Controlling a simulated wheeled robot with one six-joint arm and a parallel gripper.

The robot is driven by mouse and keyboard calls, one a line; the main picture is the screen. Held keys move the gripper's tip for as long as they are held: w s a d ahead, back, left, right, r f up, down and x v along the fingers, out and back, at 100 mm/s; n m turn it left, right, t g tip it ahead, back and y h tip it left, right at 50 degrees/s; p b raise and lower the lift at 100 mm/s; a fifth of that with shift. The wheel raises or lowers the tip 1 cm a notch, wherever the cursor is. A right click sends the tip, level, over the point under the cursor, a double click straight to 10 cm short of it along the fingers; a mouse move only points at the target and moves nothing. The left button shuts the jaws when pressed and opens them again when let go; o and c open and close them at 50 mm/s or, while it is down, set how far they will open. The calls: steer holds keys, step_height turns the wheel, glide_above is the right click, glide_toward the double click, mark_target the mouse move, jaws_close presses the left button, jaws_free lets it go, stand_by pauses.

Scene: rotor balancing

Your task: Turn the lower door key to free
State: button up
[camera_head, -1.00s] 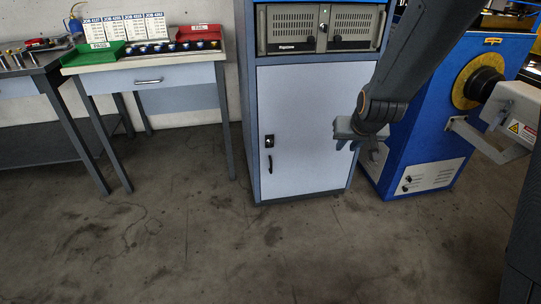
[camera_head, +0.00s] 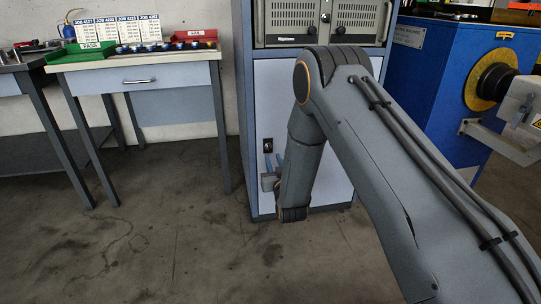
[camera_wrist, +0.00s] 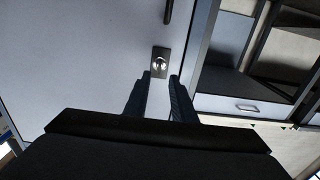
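The lower cabinet door (camera_head: 285,95) is a pale panel, partly hidden by my arm in the head view. In the head view my gripper (camera_head: 274,167) is at the door beside the lock.
A dark door handle (camera_wrist: 168,10) is close beyond the lock in the wrist view. A workbench (camera_head: 150,78) with trays stands to the left. A blue machine (camera_head: 435,75) stands to the right. The floor in front is clear.

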mark_target(269, 149)
steer(key=b+x, duration=0.2)
steer(key=x, duration=0.5)
jaws_close()
